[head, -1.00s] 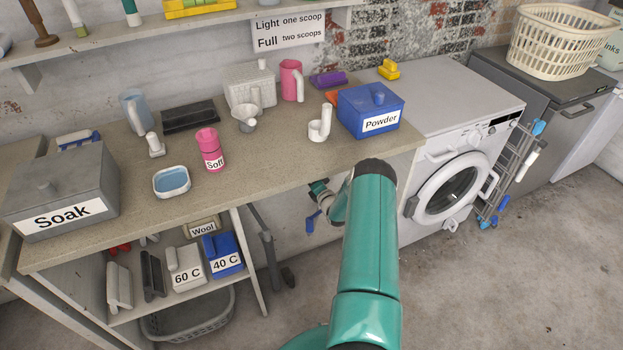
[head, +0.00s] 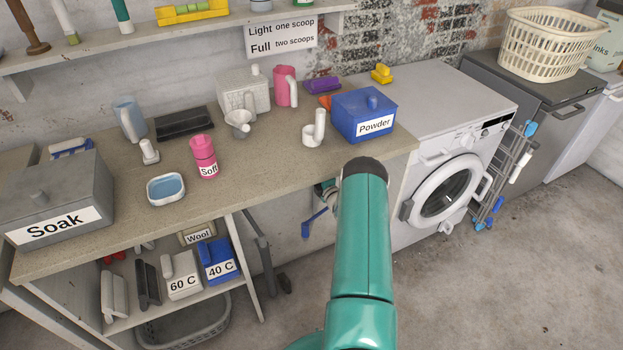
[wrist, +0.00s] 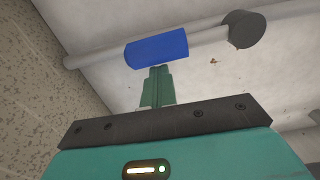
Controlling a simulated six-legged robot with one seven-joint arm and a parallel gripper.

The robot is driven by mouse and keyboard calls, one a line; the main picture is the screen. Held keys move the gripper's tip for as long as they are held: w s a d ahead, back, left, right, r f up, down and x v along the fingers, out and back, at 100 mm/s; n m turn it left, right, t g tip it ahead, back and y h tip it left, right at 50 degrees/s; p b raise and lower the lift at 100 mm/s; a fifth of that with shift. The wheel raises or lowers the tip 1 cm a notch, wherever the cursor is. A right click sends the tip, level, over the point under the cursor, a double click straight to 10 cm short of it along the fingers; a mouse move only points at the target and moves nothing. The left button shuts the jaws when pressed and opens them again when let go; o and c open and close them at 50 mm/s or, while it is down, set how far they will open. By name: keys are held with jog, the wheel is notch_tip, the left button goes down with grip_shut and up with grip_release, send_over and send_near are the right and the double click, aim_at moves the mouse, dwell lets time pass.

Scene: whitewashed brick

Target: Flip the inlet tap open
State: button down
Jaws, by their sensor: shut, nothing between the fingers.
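The inlet tap's blue lever (head: 315,221) shows below the counter's front edge, just left of my arm, slanting down to the left. In the wrist view, a blue grip (wrist: 156,48) lies across a grey pipe or bar. My gripper (wrist: 160,69) is shut and empty, its narrow green fingertips right at the lower edge of the blue grip. I cannot tell whether they touch it.
The counter (head: 260,187) overhangs the tap. The washing machine (head: 430,150) stands to the right, with its round door shut. A shelf with labelled boxes (head: 185,275) stands to the left. The floor at the right is clear.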

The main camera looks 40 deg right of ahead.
jog(key=shift+s+d+m, duration=0.25)
jog(key=shift+d+m, duration=0.6)
jog(key=shift+d, duration=0.05)
jog(key=shift+s+d+m, duration=0.25)
jog(key=shift+d+m, duration=0.55)
jog(key=shift+d, duration=0.05)
jog(key=shift+s+d+m, duration=0.25)
jog(key=shift+d+m, duration=0.6)
jog(key=shift+d, duration=0.05)
jog(key=shift+a, duration=0.1)
